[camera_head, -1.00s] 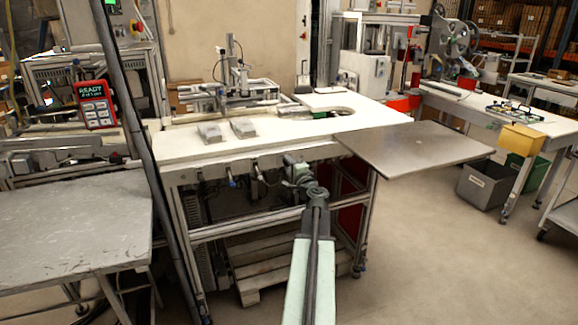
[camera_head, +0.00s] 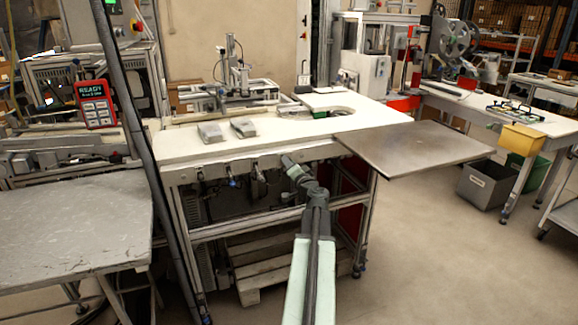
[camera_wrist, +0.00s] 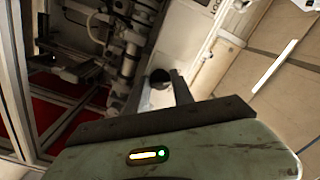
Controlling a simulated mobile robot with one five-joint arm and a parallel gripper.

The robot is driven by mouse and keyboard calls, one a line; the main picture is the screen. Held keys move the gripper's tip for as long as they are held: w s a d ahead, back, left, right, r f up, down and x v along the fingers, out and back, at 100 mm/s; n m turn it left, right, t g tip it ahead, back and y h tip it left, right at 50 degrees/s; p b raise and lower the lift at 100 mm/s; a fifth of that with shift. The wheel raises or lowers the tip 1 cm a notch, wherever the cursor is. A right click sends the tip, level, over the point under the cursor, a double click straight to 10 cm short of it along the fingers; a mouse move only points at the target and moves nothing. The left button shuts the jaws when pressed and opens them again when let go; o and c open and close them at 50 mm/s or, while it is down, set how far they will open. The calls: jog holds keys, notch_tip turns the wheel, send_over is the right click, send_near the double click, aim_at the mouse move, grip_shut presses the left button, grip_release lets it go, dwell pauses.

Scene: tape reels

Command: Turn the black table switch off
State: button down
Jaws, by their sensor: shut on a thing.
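My gripper (camera_head: 287,160) is at the front edge of the white table, under the tabletop, in the head view. In the wrist view, a black round knob, which looks like the black table switch (camera_wrist: 159,75), sits at the fingertips of my gripper (camera_wrist: 168,82). It is mounted on a pale panel, and the dark finger stands right beside it. My gripper is shut on this switch. In the head view the switch is hidden by my gripper or too small to tell.
The white table (camera_head: 300,127) carries two grey boxes near its front. A metal plate (camera_head: 415,148) juts out at its right. A dark post (camera_head: 140,150) and a grey bench (camera_head: 75,225) stand to the left. The floor at the right front is clear.

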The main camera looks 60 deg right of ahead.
dwell(0.4)
jog(key=c, duration=1.1)
grip_release()
jog(key=v, duration=0.8)
jog(key=shift+f, duration=0.1)
